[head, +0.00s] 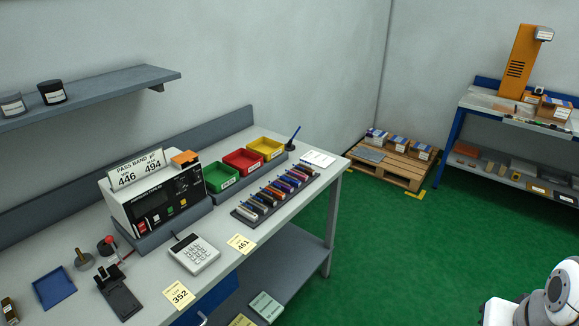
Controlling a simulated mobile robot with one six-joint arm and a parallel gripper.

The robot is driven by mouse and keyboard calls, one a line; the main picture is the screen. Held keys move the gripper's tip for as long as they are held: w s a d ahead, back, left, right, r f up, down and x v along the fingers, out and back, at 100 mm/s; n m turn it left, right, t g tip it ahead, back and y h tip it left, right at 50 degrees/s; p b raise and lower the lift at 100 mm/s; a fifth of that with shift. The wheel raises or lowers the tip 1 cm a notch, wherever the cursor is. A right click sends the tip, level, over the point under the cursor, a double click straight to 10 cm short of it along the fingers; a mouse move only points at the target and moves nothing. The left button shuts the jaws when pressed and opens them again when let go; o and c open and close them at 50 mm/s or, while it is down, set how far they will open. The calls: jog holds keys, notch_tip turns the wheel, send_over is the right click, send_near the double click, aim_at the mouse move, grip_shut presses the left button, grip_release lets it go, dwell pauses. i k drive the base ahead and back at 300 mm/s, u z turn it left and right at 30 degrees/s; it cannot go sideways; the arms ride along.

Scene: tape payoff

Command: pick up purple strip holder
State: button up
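A dark rack (240,215) on the workbench holds a row of several slim strip holders in different colours. A purple-looking strip holder (291,181) lies toward the far right part of the row, among dark, red and orange ones. It is small here, so its exact shade and edges are hard to tell. My arm shows only in part at the bottom right corner, far from the rack and apart from the bench. My gripper is not in view.
Behind the rack stand green (221,177), red (244,161) and yellow (266,148) bins. A tester (155,205) and a calculator-like keypad (194,253) stand to the left. Yellow cards lie near the front edge. Green floor (400,250) between bench and arm is clear.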

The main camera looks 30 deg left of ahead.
aim_at(285, 187)
jog(key=u, duration=0.75)
jog(key=i, duration=1.1)
jog(key=u, duration=0.75)
jog(key=i, duration=0.45)
jog(key=u, duration=0.35)
jog(key=k, duration=0.8)
jog(key=u, duration=0.2)
jog(key=i, duration=0.8)
jog(key=z, duration=0.05)
